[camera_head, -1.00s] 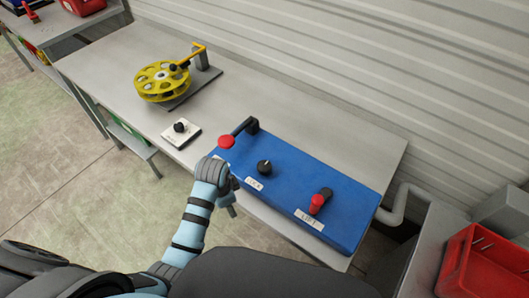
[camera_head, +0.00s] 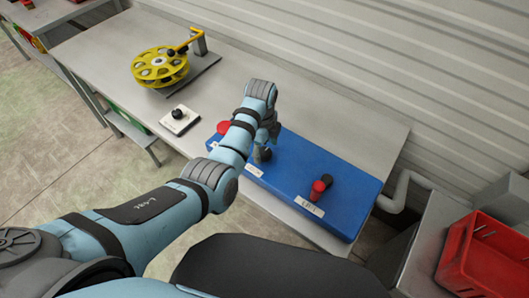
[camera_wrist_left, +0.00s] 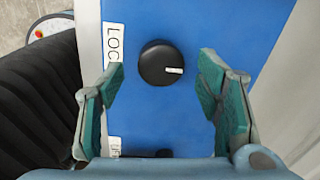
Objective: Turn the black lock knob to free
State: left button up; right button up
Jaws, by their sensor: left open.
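The black lock knob (camera_wrist_left: 161,64) is round with a white pointer mark and sits on the blue panel (camera_wrist_left: 200,20). In the left wrist view the mark lies on the knob's right side. A white label reading "LOC" (camera_wrist_left: 114,45) is left of it, partly hidden. My left gripper (camera_wrist_left: 156,70) is open, with one teal finger on each side of the knob, and no contact shows. In the head view my left gripper (camera_head: 264,150) is over the blue panel (camera_head: 300,170), and my arm mostly hides the knob. My right gripper is not in view.
A red knob with a black lever (camera_head: 321,186) stands right on the panel. A red button (camera_head: 224,127) is at its left. A yellow reel (camera_head: 160,67) and a small black knob on a white plate (camera_head: 180,119) are farther left. A red crate (camera_head: 485,262) is at right.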

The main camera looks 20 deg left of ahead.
pick_arm(q)
notch_tip(320, 180, down, 2)
jog(key=c, duration=1.2)
jog(key=shift+o, duration=0.2)
